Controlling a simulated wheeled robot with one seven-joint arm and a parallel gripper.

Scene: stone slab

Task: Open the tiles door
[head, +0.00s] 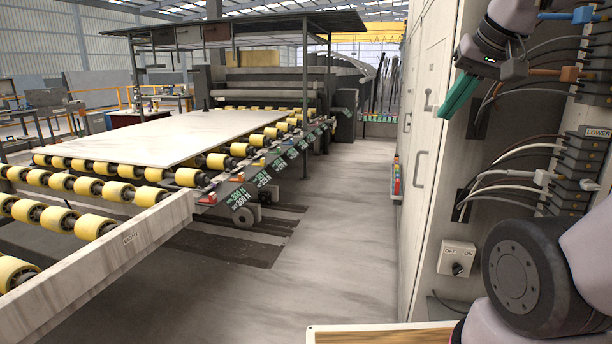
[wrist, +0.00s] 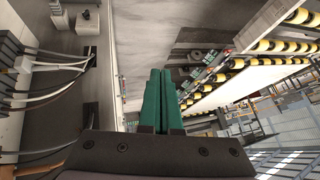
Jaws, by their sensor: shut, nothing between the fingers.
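A tall off-white cabinet (head: 432,140) runs along the right side of the head view, seen at a steep angle. Its side-facing doors carry grey handles, a nearer one (head: 418,168) and one higher up (head: 428,100). I cannot tell which door is the tiles door; no such label is readable. My gripper (head: 450,112) is in front of the cabinet's near end, its green fingers pointing down and left. The fingers are together and empty. The wrist view shows the green fingers (wrist: 160,100) side by side; no handle is between them.
Cables and dark connector blocks (head: 580,160) cover the panel at right, above an on/off switch (head: 457,258). A roller conveyor (head: 150,195) with a pale stone slab (head: 165,138) stands at left. Bare floor (head: 345,240) lies between conveyor and cabinet.

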